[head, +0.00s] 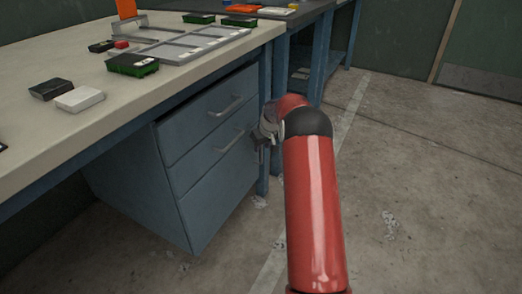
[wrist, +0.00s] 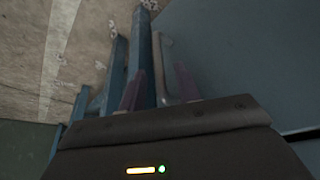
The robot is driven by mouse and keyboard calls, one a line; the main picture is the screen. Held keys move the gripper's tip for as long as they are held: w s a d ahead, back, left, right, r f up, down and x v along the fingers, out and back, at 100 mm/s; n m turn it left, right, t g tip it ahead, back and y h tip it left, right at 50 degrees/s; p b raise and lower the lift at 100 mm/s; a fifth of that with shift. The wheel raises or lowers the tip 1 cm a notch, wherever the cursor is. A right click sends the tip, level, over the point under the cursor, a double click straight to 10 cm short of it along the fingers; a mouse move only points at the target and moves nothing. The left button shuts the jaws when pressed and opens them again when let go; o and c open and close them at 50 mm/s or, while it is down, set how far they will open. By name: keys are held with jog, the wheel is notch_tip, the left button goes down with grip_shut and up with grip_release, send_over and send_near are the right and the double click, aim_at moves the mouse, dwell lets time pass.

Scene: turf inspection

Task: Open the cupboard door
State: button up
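No clear cupboard door shows; the nearest match is a blue-grey drawer unit (head: 185,190) under the workbench, with its fronts closed. An upper bar handle (head: 226,105) and a lower bar handle (head: 232,142) show on it in the head view. My gripper (head: 262,147) is just right of the unit's front, near the handles, partly hidden by my red arm. In the wrist view my gripper (wrist: 158,84) has its two fingers apart. A metal bar handle (wrist: 163,62) runs between them, closer to the right finger. I cannot tell whether it touches or which handle it is.
The workbench top (head: 40,115) holds a grey tray (head: 195,45), green-black boxes (head: 133,64) and small black and white boxes (head: 79,98). Blue bench legs (head: 318,60) stand behind my gripper. The concrete floor (head: 430,190) at right is open, with scraps of litter.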

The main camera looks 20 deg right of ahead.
aim_at(261, 162)
jog(key=shift+x, duration=1.5)
grip_shut()
